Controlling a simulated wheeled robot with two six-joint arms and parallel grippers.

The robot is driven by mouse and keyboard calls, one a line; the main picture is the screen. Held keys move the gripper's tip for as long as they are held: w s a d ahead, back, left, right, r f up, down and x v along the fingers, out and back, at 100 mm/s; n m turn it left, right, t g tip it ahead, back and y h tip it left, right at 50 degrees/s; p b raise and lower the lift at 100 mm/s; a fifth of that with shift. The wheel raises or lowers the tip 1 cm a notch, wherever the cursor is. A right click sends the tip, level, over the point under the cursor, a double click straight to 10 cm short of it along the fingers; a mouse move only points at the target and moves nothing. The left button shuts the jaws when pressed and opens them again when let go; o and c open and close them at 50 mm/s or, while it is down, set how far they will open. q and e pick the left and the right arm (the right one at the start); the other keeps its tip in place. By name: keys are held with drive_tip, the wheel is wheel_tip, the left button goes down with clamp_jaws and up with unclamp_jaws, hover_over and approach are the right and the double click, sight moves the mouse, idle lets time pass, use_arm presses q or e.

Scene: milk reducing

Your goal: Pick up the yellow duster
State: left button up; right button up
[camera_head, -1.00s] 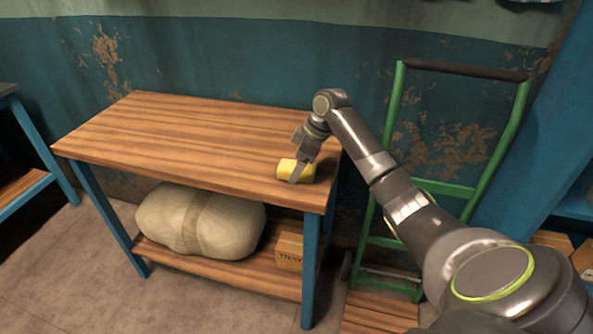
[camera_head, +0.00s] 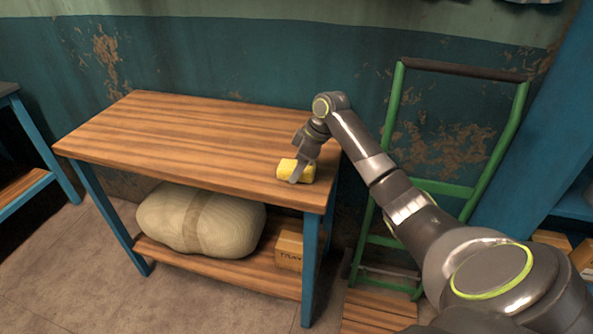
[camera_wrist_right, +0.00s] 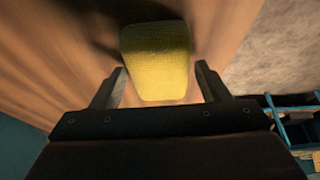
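The yellow duster (camera_head: 287,169) lies on the wooden table top near its right front corner. My right gripper (camera_head: 298,174) is down at the table over the duster, with one finger showing in front of it. In the right wrist view the duster (camera_wrist_right: 157,60) sits between and a little beyond the two fingertips of my right gripper (camera_wrist_right: 158,80). The fingers are apart, with a gap visible on both sides of the duster. My left gripper is not in view.
The wooden table (camera_head: 180,130) is otherwise bare on top. Its lower shelf holds a large wrapped sack (camera_head: 200,220) and a cardboard box (camera_head: 289,250). A green hand truck (camera_head: 455,188) stands right of the table, behind my right arm.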

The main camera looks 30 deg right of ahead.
drive_tip(key=c, duration=0.7)
drive_tip(key=shift+c, duration=0.2)
drive_tip(key=shift+r+b, duration=0.15)
drive_tip(key=shift+b, duration=0.5)
wheel_tip(320, 180, up, 10)
drive_tip(key=shift+r, duration=0.15)
